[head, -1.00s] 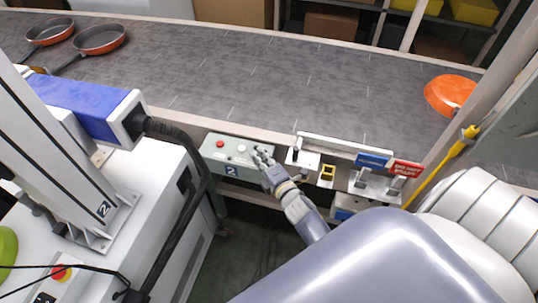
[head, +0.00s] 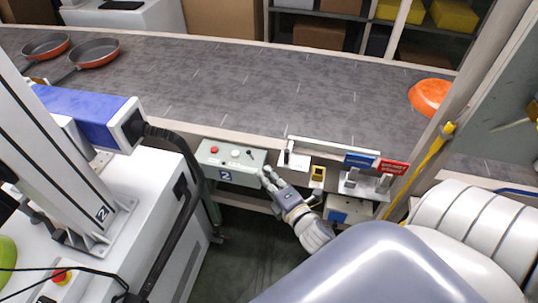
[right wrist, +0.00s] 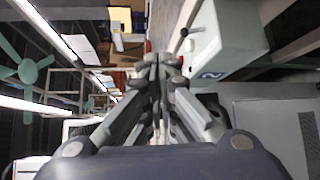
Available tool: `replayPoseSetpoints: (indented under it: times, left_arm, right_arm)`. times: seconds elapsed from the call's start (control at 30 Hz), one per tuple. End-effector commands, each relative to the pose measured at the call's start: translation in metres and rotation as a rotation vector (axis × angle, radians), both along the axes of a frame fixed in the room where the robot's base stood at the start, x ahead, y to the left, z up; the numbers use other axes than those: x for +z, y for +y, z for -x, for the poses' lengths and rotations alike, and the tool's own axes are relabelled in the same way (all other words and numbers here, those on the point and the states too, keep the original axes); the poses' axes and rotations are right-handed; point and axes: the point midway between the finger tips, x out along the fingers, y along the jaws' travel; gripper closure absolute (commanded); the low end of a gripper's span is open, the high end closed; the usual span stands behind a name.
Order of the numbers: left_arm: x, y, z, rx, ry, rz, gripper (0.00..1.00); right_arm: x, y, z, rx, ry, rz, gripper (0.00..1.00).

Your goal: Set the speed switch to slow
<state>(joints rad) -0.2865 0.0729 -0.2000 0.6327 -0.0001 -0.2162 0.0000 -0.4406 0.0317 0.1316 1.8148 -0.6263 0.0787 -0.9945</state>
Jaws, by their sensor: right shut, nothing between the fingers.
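The pale green control box (head: 241,179) stands at the near edge of the conveyor. Its top carries a red button, a white button and, at the right end, the speed switch (head: 250,154), a small dark lever. The lever also shows in the right wrist view (right wrist: 184,34), sticking out from the box (right wrist: 232,38). Its exact setting is too small to read. My right gripper (head: 267,174) is shut and empty, just off the box's right front corner and apart from the lever. Its closed fingertips show in the right wrist view (right wrist: 160,62). My left gripper is out of view.
A bracket with blue and red signs (head: 393,167) stands right of the box. A white machine (head: 150,220) stands left.

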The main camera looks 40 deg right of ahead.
Motion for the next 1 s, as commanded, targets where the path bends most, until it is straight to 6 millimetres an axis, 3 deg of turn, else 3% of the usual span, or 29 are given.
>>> replayPoseSetpoints:
  times: [0.13,0.37,0.8,0.9,0.97,1.0]
  left_arm:
    - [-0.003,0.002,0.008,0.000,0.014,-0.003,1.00]
    - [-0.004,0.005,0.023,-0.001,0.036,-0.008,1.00]
    - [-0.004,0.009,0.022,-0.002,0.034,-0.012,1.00]
    - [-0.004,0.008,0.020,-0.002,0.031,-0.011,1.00]
    - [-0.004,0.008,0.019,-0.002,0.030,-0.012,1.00]
    - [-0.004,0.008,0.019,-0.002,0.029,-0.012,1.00]
  right_arm:
    - [0.005,0.002,0.011,0.000,0.000,0.000,1.00]
    - [0.007,0.002,0.014,-0.001,0.000,0.000,1.00]
    - [0.005,0.003,0.014,-0.001,0.004,-0.005,1.00]
    - [-0.014,0.005,0.016,-0.008,0.038,-0.055,1.00]
    - [-0.039,0.008,0.020,-0.018,0.083,-0.119,1.00]
    - [-0.061,0.011,0.024,-0.030,0.124,-0.178,1.00]
